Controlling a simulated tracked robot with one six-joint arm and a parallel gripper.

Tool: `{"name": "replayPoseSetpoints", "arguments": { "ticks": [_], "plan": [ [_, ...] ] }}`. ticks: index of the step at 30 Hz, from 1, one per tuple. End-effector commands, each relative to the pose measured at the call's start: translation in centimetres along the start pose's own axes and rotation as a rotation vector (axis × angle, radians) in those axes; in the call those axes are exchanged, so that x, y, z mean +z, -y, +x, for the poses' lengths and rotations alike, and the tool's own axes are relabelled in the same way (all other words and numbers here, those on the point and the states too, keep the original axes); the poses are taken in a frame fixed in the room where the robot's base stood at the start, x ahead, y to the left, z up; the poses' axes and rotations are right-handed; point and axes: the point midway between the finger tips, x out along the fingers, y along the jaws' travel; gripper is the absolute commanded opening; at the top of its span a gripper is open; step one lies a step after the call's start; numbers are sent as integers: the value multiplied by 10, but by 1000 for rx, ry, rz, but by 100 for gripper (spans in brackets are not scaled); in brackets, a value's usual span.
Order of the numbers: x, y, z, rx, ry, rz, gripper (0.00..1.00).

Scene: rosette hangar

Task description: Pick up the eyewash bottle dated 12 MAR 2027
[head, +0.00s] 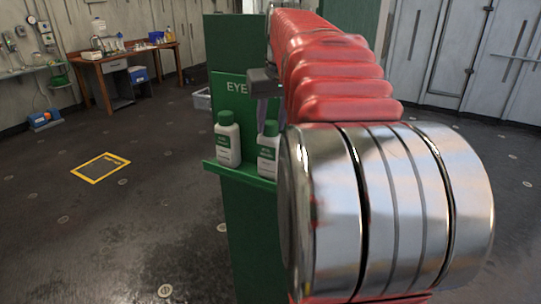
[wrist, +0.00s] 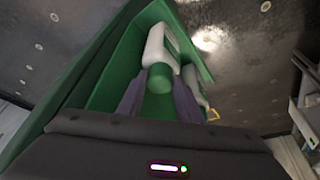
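A green eyewash stand (head: 255,230) marked "EYE" has a shelf with two white bottles with green caps and labels: a left bottle (head: 228,143) and a right bottle (head: 268,153). No date is readable on either. My gripper (head: 266,112) is mostly hidden behind my red arm, just above the right bottle's cap. In the wrist view my gripper's purple fingers (wrist: 160,88) are spread, one on each side of a bottle's green cap (wrist: 159,80), with gaps showing. That bottle's white body (wrist: 158,48) lies beyond. Another bottle (wrist: 190,78) is partly hidden behind the right finger.
My arm covers the right of the stand; anything further right on the shelf is hidden. A wooden desk (head: 125,55) with lab items stands at the back left. A yellow-framed floor marking (head: 101,167) lies left. The dark floor between is clear. Grey lockers (head: 510,60) line the right wall.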

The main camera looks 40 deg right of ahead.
Motion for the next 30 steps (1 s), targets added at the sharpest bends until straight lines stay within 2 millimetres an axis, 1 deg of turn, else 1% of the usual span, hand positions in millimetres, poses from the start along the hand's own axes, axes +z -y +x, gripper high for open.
{"name": "replayPoseSetpoints", "arguments": {
  "ticks": [1, 2, 9, 26, 30],
  "plan": [
    [0, 0, 0, 0, 0, 0, 19],
    [0, 0, 0, 0, 0, 0, 17],
    [0, 0, 0, 0, 0, 0, 0],
    [-1, 0, -1, 0, -3, 0, 0],
    [-1, 1, -4, 0, -4, -1, 0]
  ]
}}
